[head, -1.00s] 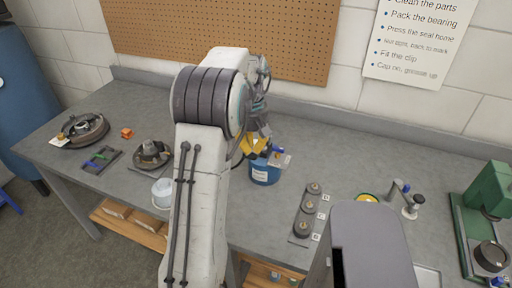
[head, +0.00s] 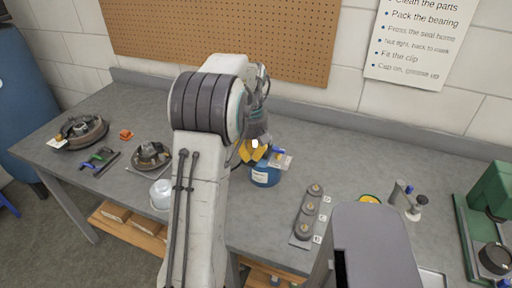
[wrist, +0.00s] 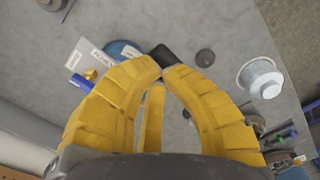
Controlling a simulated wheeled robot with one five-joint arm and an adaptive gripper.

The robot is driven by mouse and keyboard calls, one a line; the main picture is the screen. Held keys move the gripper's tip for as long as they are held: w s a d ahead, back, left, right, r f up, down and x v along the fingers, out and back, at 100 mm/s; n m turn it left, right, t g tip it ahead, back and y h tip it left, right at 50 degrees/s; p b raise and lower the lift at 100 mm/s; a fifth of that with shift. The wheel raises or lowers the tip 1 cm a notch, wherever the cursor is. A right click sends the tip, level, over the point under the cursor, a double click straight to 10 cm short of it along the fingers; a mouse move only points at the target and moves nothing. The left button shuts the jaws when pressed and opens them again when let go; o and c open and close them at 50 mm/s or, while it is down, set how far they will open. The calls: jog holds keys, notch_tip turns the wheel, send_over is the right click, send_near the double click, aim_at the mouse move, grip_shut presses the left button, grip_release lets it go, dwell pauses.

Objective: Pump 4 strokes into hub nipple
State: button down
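The blue grease pump can (head: 265,177) stands on the bench, and part of its blue top shows in the wrist view (wrist: 122,50). Its black handle grip (wrist: 161,56) lies between my fingertips. My gripper (wrist: 163,66) has yellow fingers that converge on this grip and appear closed on it. In the head view my gripper (head: 254,152) is just above the can, partly hidden by my arm. One hub (head: 80,132) sits at the far left of the bench and another hub assembly (head: 151,155) nearer the middle. I cannot make out a nipple on either.
A white cup (head: 161,194) stands left of my arm, with green and blue tools (head: 100,160) farther left. A green press (head: 490,205) stands at the far right. The bench behind is clear.

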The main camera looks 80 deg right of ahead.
aim_at(250, 165)
jog(key=shift+a+f+b, duration=0.15)
jog(key=shift+f+b, duration=0.2)
jog(key=shift+f, duration=0.4)
jog(key=shift+a+f+b, duration=0.1)
jog(key=shift+f+b, duration=0.85)
jog(key=shift+f, duration=0.35)
jog(key=shift+f+b, duration=0.4)
jog(key=shift+f, duration=0.05)
